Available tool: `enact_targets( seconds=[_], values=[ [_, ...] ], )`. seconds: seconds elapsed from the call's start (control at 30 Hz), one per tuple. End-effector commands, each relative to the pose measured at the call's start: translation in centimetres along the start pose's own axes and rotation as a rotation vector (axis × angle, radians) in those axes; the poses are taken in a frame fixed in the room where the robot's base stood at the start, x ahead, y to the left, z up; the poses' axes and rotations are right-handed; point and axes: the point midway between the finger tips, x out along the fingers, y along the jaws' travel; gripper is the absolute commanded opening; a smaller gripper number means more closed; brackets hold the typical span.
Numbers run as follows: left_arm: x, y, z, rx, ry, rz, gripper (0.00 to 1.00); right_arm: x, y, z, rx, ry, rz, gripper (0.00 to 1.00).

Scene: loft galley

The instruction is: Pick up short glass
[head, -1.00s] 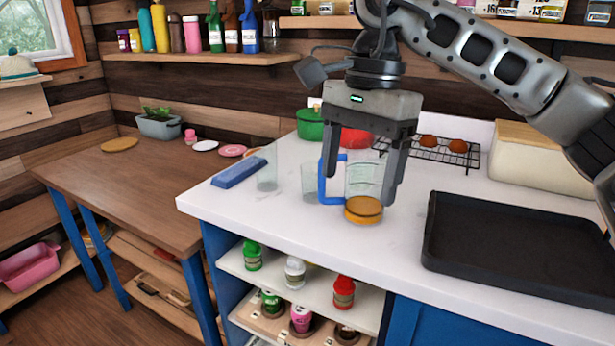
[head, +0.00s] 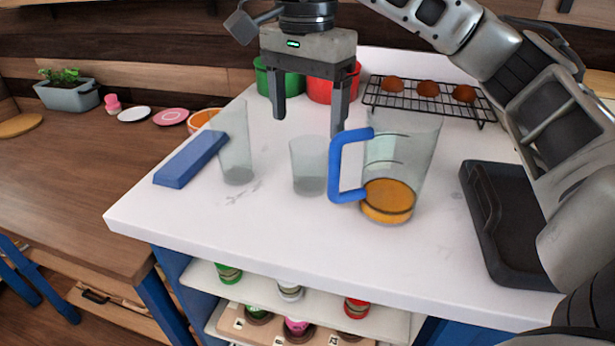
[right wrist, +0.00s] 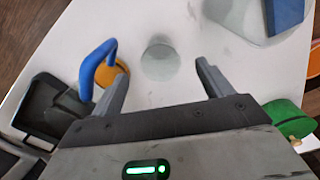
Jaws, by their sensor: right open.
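The short glass (head: 308,165), clear and upright, stands on the white counter between a taller clear glass (head: 234,150) and a measuring jug (head: 398,150) with a blue handle and orange base. My right gripper (head: 309,120) is open and empty, its fingers pointing down just behind and above the short glass. In the right wrist view the short glass (right wrist: 160,60) shows ahead between the open fingertips (right wrist: 162,72), apparently untouched. The jug's blue handle (right wrist: 97,66) is close beside one finger there. My left gripper is not in view.
A blue block (head: 190,160) lies left of the tall glass. Green (head: 290,82) and red (head: 325,88) pots and a wire rack (head: 425,100) stand behind. A black tray (head: 510,255) lies at right. The front counter strip is clear.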

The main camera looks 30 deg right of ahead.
Motion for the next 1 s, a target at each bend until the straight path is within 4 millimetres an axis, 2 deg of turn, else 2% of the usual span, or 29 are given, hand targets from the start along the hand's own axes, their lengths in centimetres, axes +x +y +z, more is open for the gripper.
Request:
enact_targets(
  seconds=[0.03, 0.1, 0.37, 0.63, 0.73, 0.97, 1.0],
  values=[
    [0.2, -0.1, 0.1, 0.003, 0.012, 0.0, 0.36, 1.5, 0.0, 0.0, 0.0, -0.002, 0.003, 0.79],
    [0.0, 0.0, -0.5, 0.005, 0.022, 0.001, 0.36, 2.1, 0.1, -0.1, 0.001, 0.0, 0.002, 0.79],
    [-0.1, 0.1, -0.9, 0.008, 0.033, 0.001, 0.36, 4.0, 0.1, -0.1, 0.001, 0.0, 0.001, 0.79],
    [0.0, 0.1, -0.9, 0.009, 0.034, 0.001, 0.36, 7.8, 0.3, -0.6, 0.002, -0.001, 0.0, 0.79],
    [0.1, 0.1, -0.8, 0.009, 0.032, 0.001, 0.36, 8.5, 0.2, -0.6, 0.001, 0.0, -0.001, 0.79],
    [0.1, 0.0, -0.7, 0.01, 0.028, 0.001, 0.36, 8.6, 0.2, -0.6, 0.001, -0.001, -0.002, 0.79],
    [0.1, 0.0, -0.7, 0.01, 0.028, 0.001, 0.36, 8.6, 0.2, -0.6, 0.001, -0.001, -0.002, 0.7]
  ],
)
